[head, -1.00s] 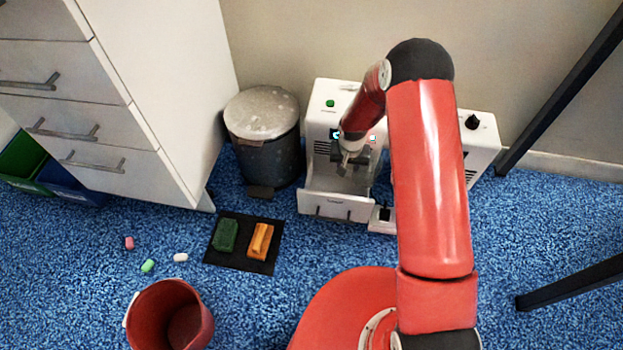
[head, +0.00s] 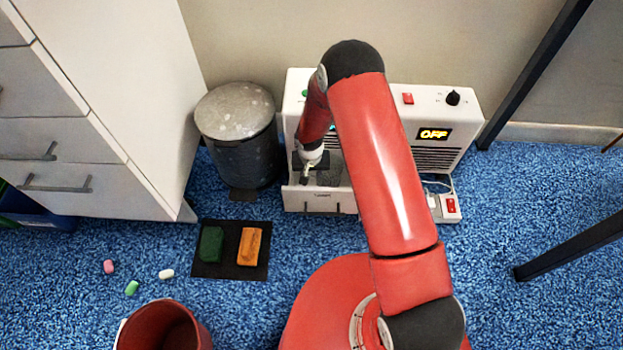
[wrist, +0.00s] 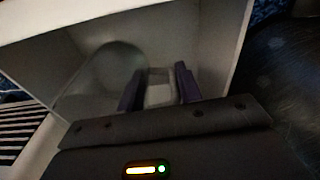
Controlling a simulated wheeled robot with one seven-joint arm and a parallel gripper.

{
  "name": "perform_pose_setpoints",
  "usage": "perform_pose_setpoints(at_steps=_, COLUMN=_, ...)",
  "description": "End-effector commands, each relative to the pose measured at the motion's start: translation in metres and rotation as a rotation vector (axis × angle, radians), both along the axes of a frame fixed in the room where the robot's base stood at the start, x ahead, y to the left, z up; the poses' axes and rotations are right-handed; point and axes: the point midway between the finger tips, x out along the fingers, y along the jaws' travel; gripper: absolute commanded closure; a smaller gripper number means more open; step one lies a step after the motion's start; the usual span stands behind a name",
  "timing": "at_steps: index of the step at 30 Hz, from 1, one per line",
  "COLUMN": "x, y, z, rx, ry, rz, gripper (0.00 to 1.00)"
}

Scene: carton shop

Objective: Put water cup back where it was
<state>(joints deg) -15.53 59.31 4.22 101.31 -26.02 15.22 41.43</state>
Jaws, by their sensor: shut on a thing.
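The water cup seems to be the pale, see-through rounded shape (wrist: 112,78) inside a white open-topped drawer (wrist: 218,48) in the wrist view. My gripper (wrist: 160,74) reaches into this drawer, its dark fingers shut on a pale piece that looks like the cup's handle. In the head view my gripper (head: 307,174) is low at the front of the white machine (head: 296,100), over its pulled-out drawer (head: 318,199). My arm hides part of the machine, and the cup is hard to make out there.
A grey lidded bin (head: 236,135) stands close left of the machine. A white unit (head: 460,118) with a lit OFF display is on the right. A black mat (head: 230,271) with two blocks and a red bucket (head: 195,322) are in front. A white cabinet (head: 110,90) bounds the left.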

Motion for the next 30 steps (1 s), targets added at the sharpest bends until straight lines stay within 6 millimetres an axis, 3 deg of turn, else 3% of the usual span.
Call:
perform_pose_setpoints(at_steps=1, x=-0.002, y=0.0, z=-0.015, rx=-0.001, ry=0.003, rz=0.001, gripper=1.0)
perform_pose_setpoints(at_steps=5, x=-0.005, y=0.001, z=-0.034, rx=0.0, ry=0.001, rz=0.002, gripper=1.0)
perform_pose_setpoints(at_steps=17, x=-0.005, y=0.001, z=-0.038, rx=0.0, ry=0.0, rz=0.001, gripper=1.0)
perform_pose_setpoints(at_steps=18, x=-0.006, y=0.001, z=-0.038, rx=0.0, ry=0.0, rz=0.001, gripper=0.64)
perform_pose_setpoints(at_steps=21, x=-0.006, y=0.001, z=-0.037, rx=0.0, ry=0.0, rz=0.001, gripper=0.51)
perform_pose_setpoints(at_steps=23, x=-0.006, y=0.001, z=-0.036, rx=0.0, ry=0.0, rz=0.001, gripper=0.43)
perform_pose_setpoints(at_steps=30, x=-0.006, y=0.001, z=-0.036, rx=0.0, ry=0.0, rz=0.001, gripper=0.43)
